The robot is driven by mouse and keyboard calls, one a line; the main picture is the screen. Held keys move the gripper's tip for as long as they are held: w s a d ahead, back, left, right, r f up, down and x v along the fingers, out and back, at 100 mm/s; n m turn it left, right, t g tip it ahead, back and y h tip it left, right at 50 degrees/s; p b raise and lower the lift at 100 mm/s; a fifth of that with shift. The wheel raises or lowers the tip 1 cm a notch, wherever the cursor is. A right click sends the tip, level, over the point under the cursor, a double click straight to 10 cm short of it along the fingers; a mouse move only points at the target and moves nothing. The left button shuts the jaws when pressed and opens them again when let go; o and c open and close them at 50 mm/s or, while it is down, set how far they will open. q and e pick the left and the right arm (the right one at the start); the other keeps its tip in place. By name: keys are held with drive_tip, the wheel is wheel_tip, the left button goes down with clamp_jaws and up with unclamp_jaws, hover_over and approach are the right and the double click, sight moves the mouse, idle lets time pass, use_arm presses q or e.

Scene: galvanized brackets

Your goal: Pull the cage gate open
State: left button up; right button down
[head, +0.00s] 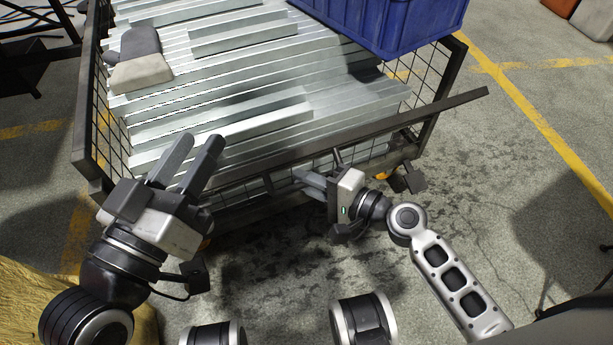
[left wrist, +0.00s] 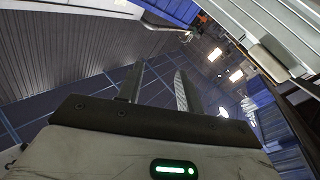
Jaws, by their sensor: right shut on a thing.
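The cage gate (head: 400,122) is a dark metal frame with wire mesh, low across the front of the cage trolley (head: 447,75). Its top rail slants up to the right, and its right end sticks out past the cage's right side. My right gripper (head: 303,178) is at the front of the gate, shut on its handle; the fingertips are partly hard to make out. My left gripper (head: 193,145) is open and empty, above the front left of the cage, and hides the gate's left end. Its two spread fingers (left wrist: 155,82) show in the left wrist view.
Long galvanized brackets (head: 250,80) fill the cage. A blue crate (head: 400,25) stands at the back right. The concrete floor (head: 500,190) to the right is clear, with yellow lines. A yellowish object is at lower left (head: 25,300).

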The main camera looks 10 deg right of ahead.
use_arm(q)
drive_tip(key=shift+f, duration=0.1)
clamp_jaws()
drive_tip(key=w+d+f+m+g, duration=0.1)
drive_tip(key=w+g, duration=0.1)
drive_tip(key=w+d+f+m+g+h, duration=0.1)
drive_tip(key=w+d+f+m+g, duration=0.1)
drive_tip(key=w, duration=0.1)
drive_tip(key=w+d+f+m+g, duration=0.2)
drive_tip(key=shift+w+d+f, duration=0.25)
drive_tip(key=shift+w, duration=0.15)
drive_tip(key=w+f+m+g+y, duration=0.2)
drive_tip(key=w+f+m+g, duration=0.15)
drive_tip(key=w+g, duration=0.2)
drive_tip(key=w+a+r+m+g+y, duration=0.2)
drive_tip(key=a+r+m+g+y, duration=0.3)
drive_tip(key=a+r+g, duration=0.4)
drive_tip(key=shift+t, duration=0.65)
drive_tip(key=x, duration=0.3)
drive_tip(key=s+x, duration=0.1)
drive_tip(key=x, duration=0.3)
drive_tip(key=s+x, duration=0.1)
drive_tip(key=x, duration=0.3)
drive_tip(key=shift+d+r, duration=0.1)
drive_tip(key=shift+d, duration=0.15)
drive_tip(key=shift+s+d+f, duration=0.1)
drive_tip(key=shift+s+f, duration=0.25)
drive_tip(key=shift+s, duration=0.2)
